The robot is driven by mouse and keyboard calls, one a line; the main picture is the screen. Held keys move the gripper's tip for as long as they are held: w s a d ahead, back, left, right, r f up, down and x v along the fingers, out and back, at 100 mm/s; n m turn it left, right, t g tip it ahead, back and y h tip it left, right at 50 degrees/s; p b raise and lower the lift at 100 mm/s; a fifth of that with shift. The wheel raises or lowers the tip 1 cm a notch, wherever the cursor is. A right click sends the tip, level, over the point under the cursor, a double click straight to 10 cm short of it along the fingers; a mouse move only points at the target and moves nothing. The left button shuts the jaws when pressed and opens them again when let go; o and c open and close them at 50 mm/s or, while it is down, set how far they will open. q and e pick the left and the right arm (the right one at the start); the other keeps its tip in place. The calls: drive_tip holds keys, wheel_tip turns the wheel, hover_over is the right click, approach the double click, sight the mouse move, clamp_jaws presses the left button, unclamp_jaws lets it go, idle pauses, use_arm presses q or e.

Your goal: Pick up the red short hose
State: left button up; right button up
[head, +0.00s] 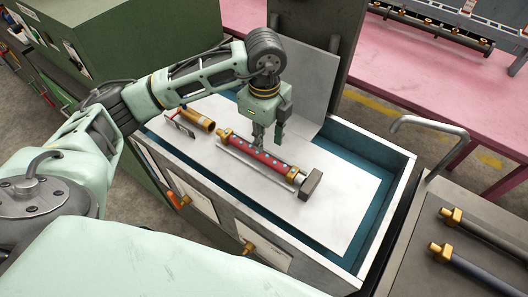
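The red short hose (262,158), with brass end fittings, lies on the white sheet in the tray, running from upper left to lower right. A thin pale rod lies along its near side. My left gripper (267,146) points down just above the middle of the hose. Its fingers look apart, with a gap between them. I cannot tell whether they touch the hose. My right gripper is not in view.
The tray (392,203) has raised walls. A brass cylinder (196,119) lies beyond the hose's left end, and a dark block (311,185) sits by its right end. Dark hoses (478,268) lie on a grey surface at right. A bent metal handle (436,125) rises at the tray's right corner.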

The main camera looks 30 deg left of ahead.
sight(262, 154)
use_arm(q)
drive_tip(key=f+p, duration=0.1)
drive_tip(key=f, duration=0.3)
drive_tip(key=f+p, duration=0.1)
drive_tip(key=f, duration=0.1)
drive_tip(key=shift+a+f+p, duration=0.2)
drive_tip(key=shift+a+p, duration=0.1)
drive_tip(key=shift+a, duration=0.1)
drive_tip(key=shift+f, duration=0.4)
drive_tip(key=shift+c, duration=0.2)
drive_tip(key=c, duration=0.6)
clamp_jaws()
